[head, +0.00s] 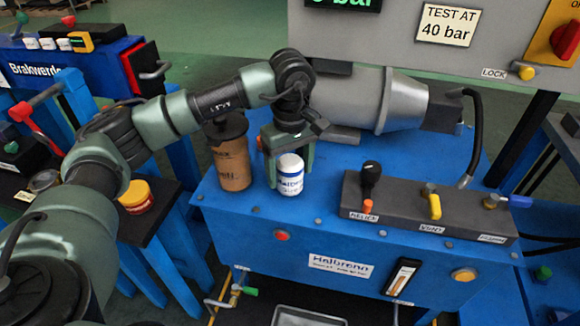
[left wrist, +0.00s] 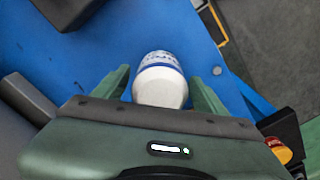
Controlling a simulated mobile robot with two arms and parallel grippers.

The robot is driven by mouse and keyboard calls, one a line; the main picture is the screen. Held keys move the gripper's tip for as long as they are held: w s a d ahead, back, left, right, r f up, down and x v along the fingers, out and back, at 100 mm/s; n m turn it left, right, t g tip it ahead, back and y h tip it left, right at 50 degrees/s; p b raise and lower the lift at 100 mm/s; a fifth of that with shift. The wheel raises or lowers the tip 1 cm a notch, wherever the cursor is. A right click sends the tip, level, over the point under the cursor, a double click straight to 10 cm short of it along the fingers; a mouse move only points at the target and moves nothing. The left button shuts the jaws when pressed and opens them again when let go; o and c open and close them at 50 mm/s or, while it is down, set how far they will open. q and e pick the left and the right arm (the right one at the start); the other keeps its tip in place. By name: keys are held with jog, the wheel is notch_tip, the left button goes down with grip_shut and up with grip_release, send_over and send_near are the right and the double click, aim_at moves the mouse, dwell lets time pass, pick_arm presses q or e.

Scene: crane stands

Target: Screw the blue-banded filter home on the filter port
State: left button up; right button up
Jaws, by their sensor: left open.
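The white filter with blue bands and printed lettering (head: 290,178) stands upright on the blue bench top (head: 330,215). My left gripper (head: 289,170) comes down over it from above, with one green finger on each side. In the left wrist view the filter (left wrist: 160,82) sits between the two spread fingers (left wrist: 162,93), with gaps showing beside it. The gripper is open and does not hold it. The filter port is not clearly visible; whatever is under the filter is hidden. My right gripper is not in view.
A brown canister with a black cap (head: 232,165) stands close left of the filter. A grey motor (head: 385,98) lies behind. A dark valve block (head: 425,212) with a black-knobbed lever is to the right. A yellow-red jar (head: 136,197) sits at left.

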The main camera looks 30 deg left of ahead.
pick_arm(q)
jog(key=n+p, duration=0.1)
jog(key=n, duration=0.4)
jog(key=n+p, duration=0.1)
jog(key=n, duration=0.3)
jog(key=shift+r, duration=0.1)
jog(key=shift+n, duration=0.7)
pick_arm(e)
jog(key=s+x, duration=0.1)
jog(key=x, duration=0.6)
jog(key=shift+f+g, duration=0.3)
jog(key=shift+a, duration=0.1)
pick_arm(q)
grip_shut()
jog(key=m+b, duration=0.1)
jog(key=m, duration=0.4)
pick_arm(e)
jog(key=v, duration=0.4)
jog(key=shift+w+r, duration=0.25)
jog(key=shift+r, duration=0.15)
